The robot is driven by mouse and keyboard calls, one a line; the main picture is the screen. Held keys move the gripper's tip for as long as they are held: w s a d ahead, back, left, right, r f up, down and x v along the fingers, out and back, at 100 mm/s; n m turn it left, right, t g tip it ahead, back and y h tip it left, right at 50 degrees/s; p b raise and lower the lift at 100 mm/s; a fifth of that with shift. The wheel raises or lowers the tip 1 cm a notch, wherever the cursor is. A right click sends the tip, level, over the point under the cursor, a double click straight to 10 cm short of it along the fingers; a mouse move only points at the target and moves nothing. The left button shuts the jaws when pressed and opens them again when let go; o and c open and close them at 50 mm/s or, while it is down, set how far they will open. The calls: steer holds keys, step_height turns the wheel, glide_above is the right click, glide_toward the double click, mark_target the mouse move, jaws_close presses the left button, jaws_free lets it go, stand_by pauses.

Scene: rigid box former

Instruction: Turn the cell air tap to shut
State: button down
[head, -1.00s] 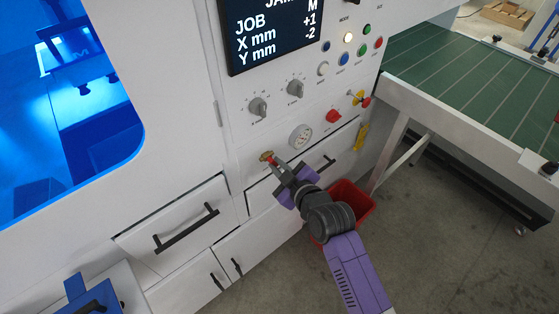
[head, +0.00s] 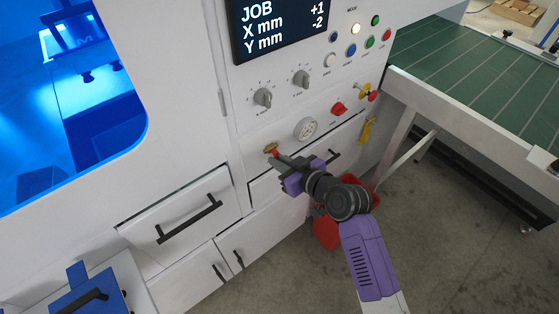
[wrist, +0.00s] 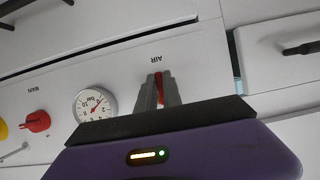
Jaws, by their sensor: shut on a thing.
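The air tap has a brass body (head: 270,148) on the white machine front, below and left of the pressure gauge. Its red lever (wrist: 158,88) shows in the wrist view under the label AIR, between the two grey fingers. My gripper (head: 281,158) is shut on this lever, and its fingers hide much of it. The gripper's fingertips also show in the wrist view (wrist: 158,80). In the head view the gripper comes to the tap from the lower right.
The pressure gauge (head: 306,129) is just right of the tap. A red MAIN knob (head: 338,108) and a yellow-red switch (head: 366,92) are further right. Drawer handles (head: 188,219) stick out at lower left. A red bin (head: 327,231) stands on the floor behind my arm.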

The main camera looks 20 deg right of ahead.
stand_by(0.3)
steer(key=c, duration=1.5)
jaws_free()
steer(key=shift+s, duration=0.1)
steer(key=v, duration=0.7)
steer(key=shift+s+r+b, duration=0.15)
steer(key=shift+s+b, duration=0.05)
steer(key=shift+b, duration=0.1)
steer(key=shift+d, duration=0.1)
